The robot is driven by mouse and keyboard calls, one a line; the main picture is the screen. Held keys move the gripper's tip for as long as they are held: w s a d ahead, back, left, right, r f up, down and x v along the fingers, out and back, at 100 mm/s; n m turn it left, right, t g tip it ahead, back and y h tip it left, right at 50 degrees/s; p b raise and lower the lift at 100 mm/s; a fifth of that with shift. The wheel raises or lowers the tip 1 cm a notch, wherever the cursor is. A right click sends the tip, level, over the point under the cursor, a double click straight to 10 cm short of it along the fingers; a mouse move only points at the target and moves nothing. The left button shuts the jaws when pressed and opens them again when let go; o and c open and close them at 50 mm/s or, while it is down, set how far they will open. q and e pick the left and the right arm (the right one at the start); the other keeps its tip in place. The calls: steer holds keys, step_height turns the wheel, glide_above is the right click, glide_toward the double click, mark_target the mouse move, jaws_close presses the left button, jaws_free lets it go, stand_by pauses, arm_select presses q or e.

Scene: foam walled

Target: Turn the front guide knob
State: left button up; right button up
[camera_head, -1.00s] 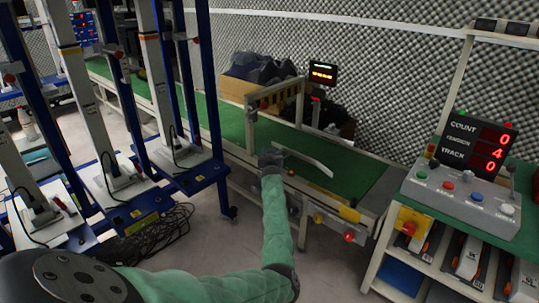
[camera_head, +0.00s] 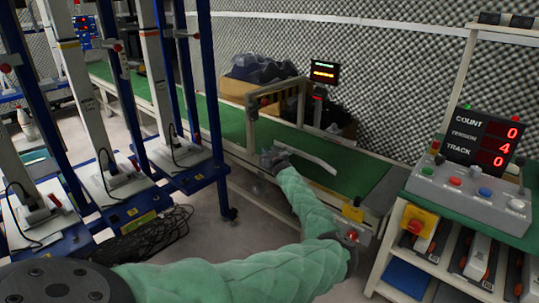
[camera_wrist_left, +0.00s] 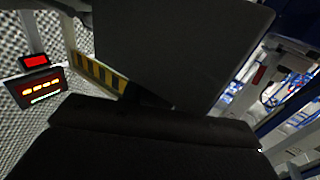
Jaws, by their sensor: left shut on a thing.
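My left gripper (camera_head: 274,156) is at the near edge of the green conveyor belt (camera_head: 345,176), at the base of the pale curved guide rail (camera_head: 312,159). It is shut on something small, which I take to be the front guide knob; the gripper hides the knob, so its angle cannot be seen. In the left wrist view the dark gripper parts (camera_wrist_left: 150,140) fill the middle and cover whatever is held. My right gripper is not in view.
A control box (camera_head: 468,190) with coloured buttons and a display (camera_head: 482,143) reading 0, 4, 0 stands at right. A red button (camera_head: 352,235) is on the conveyor's near side. Blue-framed racks (camera_head: 190,165) stand close at left. Cables (camera_head: 150,238) lie on the floor.

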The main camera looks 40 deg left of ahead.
arm_select(q)
steer(key=shift+r+n+g+b, duration=0.1)
steer(key=shift+n+g+b, duration=0.25)
steer(key=shift+n+g, duration=0.05)
stand_by(0.4)
steer(key=o, duration=1)
steer(key=shift+a, duration=0.1)
steer(key=shift+p+v, duration=0.95)
steer(key=shift+v, duration=3)
steer(key=shift+f, duration=0.25)
